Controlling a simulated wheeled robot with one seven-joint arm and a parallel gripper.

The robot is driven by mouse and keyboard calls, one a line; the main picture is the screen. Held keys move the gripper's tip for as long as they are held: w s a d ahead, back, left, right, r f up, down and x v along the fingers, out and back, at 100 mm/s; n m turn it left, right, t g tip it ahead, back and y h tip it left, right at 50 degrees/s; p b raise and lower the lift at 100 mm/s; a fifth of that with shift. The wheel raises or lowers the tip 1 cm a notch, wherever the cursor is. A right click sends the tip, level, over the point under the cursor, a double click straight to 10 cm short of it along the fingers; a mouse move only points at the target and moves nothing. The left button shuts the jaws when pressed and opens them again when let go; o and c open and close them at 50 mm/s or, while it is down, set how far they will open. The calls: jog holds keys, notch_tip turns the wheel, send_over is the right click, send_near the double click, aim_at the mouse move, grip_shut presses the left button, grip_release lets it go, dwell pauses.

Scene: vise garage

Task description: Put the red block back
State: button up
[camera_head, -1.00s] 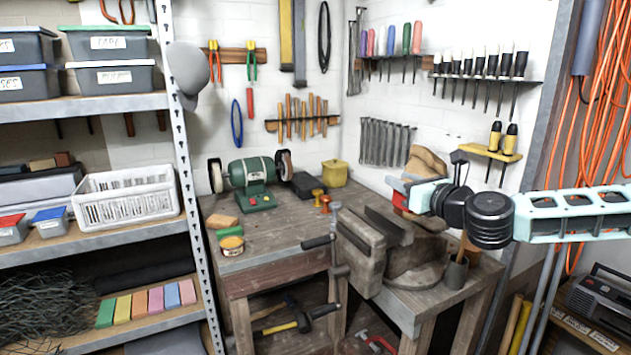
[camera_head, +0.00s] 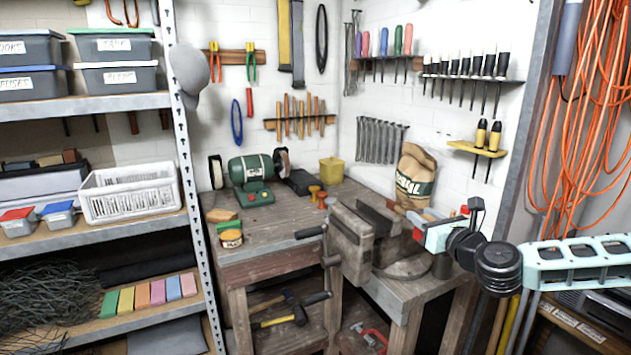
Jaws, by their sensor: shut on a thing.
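My gripper (camera_head: 423,231) is over the right part of the workbench, beside the vise (camera_head: 352,245). It is shut on a small red block (camera_head: 418,235), which shows at its left end. The fingertips are small here and partly hidden by the hand. A row of several pastel blocks (camera_head: 142,296), from green to pink, lies on the lower shelf (camera_head: 150,315) at the left. The red block is well apart from that row.
A paper bag (camera_head: 414,178) stands behind my gripper. A green bench grinder (camera_head: 252,175) and a yellow box (camera_head: 331,170) stand at the back of the bench (camera_head: 265,232). A white basket (camera_head: 130,193) sits on the shelf above the blocks. Orange cables (camera_head: 590,120) hang at right.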

jog(key=s+d+f+m+h, duration=0.15)
jog(key=s+d+f, duration=0.25)
jog(key=f, duration=0.5)
jog(key=s+d+f+m+h, duration=0.1)
jog(key=s+d+f+h, duration=0.15)
jog(key=s+f, duration=0.45)
jog(key=s+f+m+t+h, duration=0.1)
jog(key=s+f, duration=0.8)
jog(key=s, duration=0.1)
jog(key=shift+s+d+f+h, duration=0.25)
jog(key=shift+s+d+h, duration=0.15)
